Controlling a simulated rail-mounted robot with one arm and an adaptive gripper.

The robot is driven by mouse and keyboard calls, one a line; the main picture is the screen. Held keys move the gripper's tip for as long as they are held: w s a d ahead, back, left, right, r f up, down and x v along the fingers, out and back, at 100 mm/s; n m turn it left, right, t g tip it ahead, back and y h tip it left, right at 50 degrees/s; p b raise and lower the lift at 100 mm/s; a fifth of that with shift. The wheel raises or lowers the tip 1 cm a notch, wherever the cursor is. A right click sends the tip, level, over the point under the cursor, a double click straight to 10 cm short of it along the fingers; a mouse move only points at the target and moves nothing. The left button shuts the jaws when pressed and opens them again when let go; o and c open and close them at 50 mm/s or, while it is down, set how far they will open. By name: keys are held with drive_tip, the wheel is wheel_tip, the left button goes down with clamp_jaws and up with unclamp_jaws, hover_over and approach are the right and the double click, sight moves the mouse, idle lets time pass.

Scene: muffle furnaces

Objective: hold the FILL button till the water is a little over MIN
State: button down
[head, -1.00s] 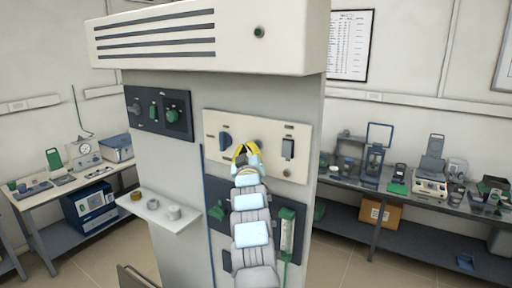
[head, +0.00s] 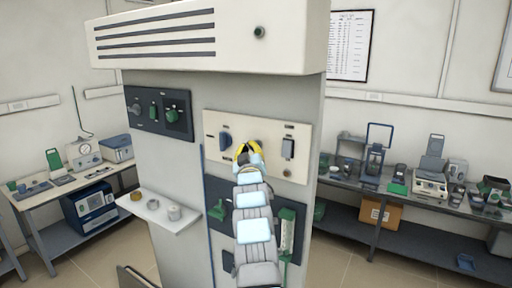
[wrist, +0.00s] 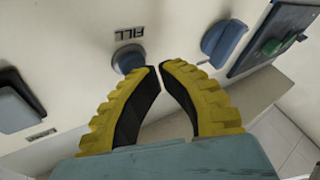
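The FILL button (wrist: 128,60) is a round blue-grey button on a cream panel (head: 215,166), with its upside-down label above it in the wrist view. My gripper (wrist: 156,68) has yellow ribbed fingers with dark inner pads. The fingertips are together, with nothing between them, just right of the button. One fingertip overlaps the button's edge in the picture; I cannot tell whether it touches. In the head view my gripper (head: 247,146) is in front of the panel's middle. A clear upright gauge (head: 288,232) sits lower right on the column; its water level and MIN mark are too small to read.
A blue knob (wrist: 224,42) is right of the button in the wrist view, and a dark switch (wrist: 16,104) is at the left. A small shelf (head: 152,212) with cups juts out at the column's left. Benches with equipment stand on both sides.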

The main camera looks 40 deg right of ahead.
drive_tip(key=shift+w+d, duration=0.1)
drive_tip(key=shift+d, duration=0.35)
idle(2.3)
drive_tip(key=shift+a, duration=0.1)
idle(0.4)
drive_tip(key=shift+s+a+b, duration=0.25)
drive_tip(key=shift+a+b, duration=0.25)
drive_tip(key=shift+a, duration=0.3)
drive_tip(key=shift+s+a+b, duration=0.25)
drive_tip(key=shift+a+b, duration=0.1)
drive_tip(key=shift+a, duration=0.45)
drive_tip(key=shift+s+a+b, duration=0.2)
drive_tip(key=shift+a+b, duration=0.15)
drive_tip(key=shift+a, duration=0.45)
drive_tip(key=shift+s+a+b, duration=0.25)
drive_tip(key=shift+a+b, duration=0.1)
drive_tip(key=shift+a, duration=0.45)
